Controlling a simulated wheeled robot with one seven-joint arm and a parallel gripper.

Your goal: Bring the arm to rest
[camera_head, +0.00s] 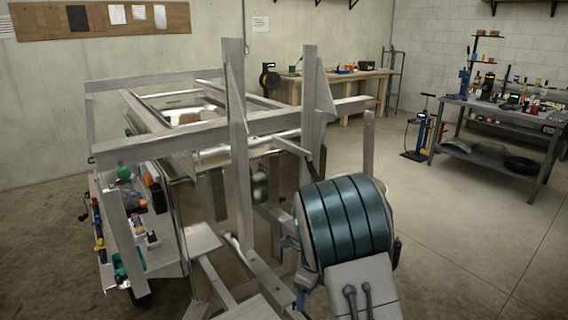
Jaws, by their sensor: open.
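No gripper fingers can be made out in the head view, so I cannot see where my gripper is. A rounded teal shape with dark bands and a grey block below it fills the lower middle, close to the camera. I cannot tell whether it is part of my arm. An aluminium trailer frame (190,139) stands just left of it, with tall uprights (238,150) rising close by.
A shelf with tools and small items (158,268) is at the trailer's left side. A wooden workbench (335,82) stands at the back. A metal table (497,112) with tools is at right, a pump (420,135) beside it. The floor at lower right is clear.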

